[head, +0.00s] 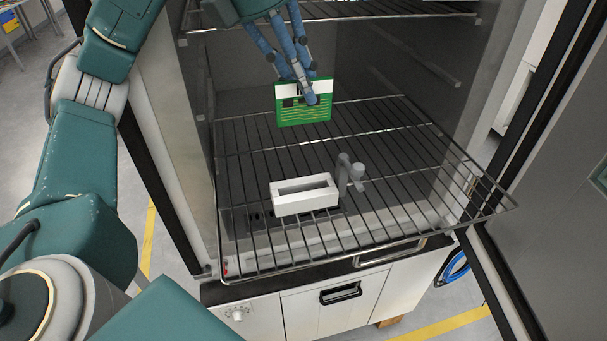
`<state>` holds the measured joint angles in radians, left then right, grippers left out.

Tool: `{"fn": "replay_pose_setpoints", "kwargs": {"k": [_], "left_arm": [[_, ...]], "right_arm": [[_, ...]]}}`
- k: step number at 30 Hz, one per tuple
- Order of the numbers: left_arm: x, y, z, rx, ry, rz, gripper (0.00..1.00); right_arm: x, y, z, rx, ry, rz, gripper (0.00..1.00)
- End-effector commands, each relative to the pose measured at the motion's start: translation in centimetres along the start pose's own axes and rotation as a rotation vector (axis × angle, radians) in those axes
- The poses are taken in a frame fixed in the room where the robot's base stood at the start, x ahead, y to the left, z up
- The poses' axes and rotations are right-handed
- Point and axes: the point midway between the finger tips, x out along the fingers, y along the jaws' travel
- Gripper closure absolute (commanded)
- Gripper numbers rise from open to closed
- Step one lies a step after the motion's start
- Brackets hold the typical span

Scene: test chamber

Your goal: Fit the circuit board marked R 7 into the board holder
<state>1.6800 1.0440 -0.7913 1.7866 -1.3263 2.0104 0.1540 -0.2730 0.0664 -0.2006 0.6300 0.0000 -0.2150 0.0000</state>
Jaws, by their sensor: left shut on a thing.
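A green circuit board (304,115) with a white top strip hangs upright inside the chamber; its marking is too small to read. My left gripper (310,97), with blue fingers, is shut on the board's top edge from above. The board holder (305,203) is a white block with a long slot in its top. It stands on the lower wire rack, below and apart from the board. The slot looks empty. My right gripper is not in view.
A grey post with a clamp-like knob (352,174) stands just right of the holder. The wire rack (400,150) is otherwise bare. Another rack (340,10) is above. Chamber walls and an open door (560,200) on the right bound the space.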

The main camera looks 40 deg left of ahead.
Motion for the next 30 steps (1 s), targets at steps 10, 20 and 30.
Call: {"fn": "replay_pose_setpoints", "kwargs": {"k": [10, 20, 30], "left_arm": [[8.5, -0.1, -3.5, 0.0, 0.005, -0.006, 1.0], [12.7, 0.1, -5.3, 0.0, 0.001, 0.0, 1.0], [16.0, 0.0, -6.7, 0.0, 0.002, -0.001, 1.0]], "right_arm": [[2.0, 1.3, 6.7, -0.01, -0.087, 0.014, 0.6], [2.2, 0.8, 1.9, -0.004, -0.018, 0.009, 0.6], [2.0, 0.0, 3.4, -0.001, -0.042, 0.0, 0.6]]}}
